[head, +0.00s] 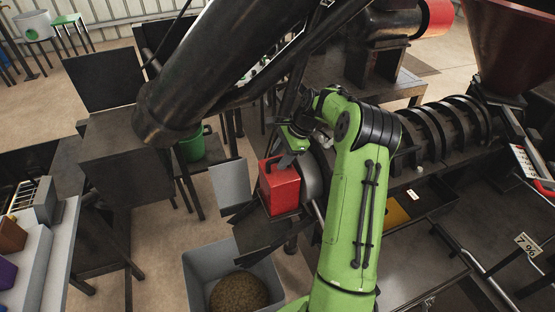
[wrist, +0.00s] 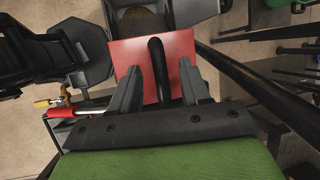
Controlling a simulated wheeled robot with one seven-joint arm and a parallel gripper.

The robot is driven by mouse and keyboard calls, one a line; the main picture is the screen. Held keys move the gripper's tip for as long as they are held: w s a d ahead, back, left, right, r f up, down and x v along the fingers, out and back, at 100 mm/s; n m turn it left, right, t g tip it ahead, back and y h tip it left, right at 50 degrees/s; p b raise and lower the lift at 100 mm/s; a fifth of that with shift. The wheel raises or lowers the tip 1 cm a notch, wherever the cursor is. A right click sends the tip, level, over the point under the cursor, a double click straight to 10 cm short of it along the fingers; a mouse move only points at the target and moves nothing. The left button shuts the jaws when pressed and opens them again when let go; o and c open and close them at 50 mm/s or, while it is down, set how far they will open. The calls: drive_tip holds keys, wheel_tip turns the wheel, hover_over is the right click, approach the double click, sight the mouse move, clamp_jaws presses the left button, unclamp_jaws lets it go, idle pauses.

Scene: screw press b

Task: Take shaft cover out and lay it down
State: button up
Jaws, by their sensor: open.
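The shaft cover appears to be the red box (head: 279,190) at the end of the dark screw press, near the middle of the head view. In the wrist view its red top (wrist: 127,57) carries a black bar handle (wrist: 157,60). My gripper (head: 288,159) is just above the box. In the wrist view my open gripper (wrist: 159,70) has one finger on each side of the handle, with gaps showing between fingers and handle. My green arm hides part of the press behind the box.
A grey bin (head: 197,279) with brown material stands below the box. A grey plate (head: 231,186) is left of it. A dark stand (head: 112,150) and a green bucket (head: 190,147) are farther left. The ribbed press barrel (head: 455,135) extends right.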

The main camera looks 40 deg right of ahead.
drive_tip(key=shift+x, duration=1.3)
drive_tip(key=shift+r, duration=0.1)
clamp_jaws()
